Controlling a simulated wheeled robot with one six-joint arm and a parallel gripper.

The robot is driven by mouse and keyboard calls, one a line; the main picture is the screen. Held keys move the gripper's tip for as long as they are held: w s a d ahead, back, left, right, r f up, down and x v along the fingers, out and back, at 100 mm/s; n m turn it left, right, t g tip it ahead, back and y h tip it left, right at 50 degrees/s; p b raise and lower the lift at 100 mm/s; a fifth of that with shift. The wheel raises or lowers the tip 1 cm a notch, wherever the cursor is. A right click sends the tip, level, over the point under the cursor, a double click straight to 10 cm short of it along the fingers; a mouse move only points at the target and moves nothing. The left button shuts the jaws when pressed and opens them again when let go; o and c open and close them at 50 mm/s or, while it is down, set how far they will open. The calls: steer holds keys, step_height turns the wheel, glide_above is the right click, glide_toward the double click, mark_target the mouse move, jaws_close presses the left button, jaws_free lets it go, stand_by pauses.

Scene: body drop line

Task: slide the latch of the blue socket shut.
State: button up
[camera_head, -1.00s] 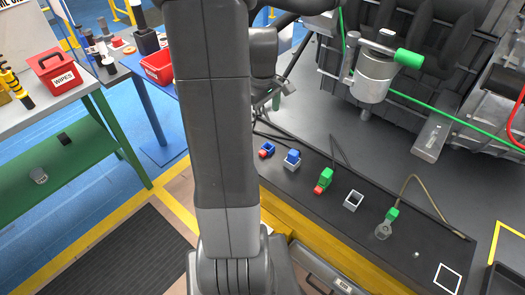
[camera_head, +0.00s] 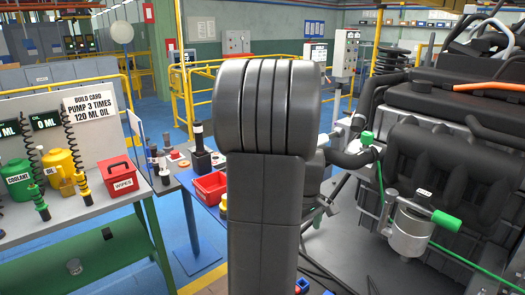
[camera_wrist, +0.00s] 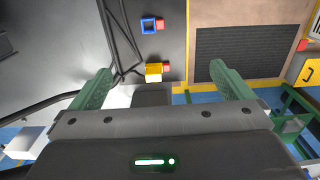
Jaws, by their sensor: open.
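The blue socket (camera_wrist: 144,25) shows near the top of the wrist view as a small square frame with a grey opening. Its red latch (camera_wrist: 160,24) sticks out at its right side; how far it is slid cannot be told. In the head view only a small blue part (camera_head: 302,285) shows at the bottom edge, beside my arm. My gripper (camera_wrist: 160,69) is open, its two green fingers wide apart with nothing held. The socket lies beyond the fingertips, between their lines and apart from them. In the head view my arm hides most of the gripper.
A yellow block (camera_wrist: 153,74) with a red piece lies nearer the fingers in the wrist view. Dark cables (camera_wrist: 118,45) run left of the socket. A dark mat (camera_wrist: 240,53) lies right. The engine with a green-handled canister (camera_head: 410,232) stands right in the head view.

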step_height(320, 180, down, 7)
steer(key=b, duration=0.5)
steer(key=shift+b, duration=0.4)
steer(key=shift+f, duration=0.25)
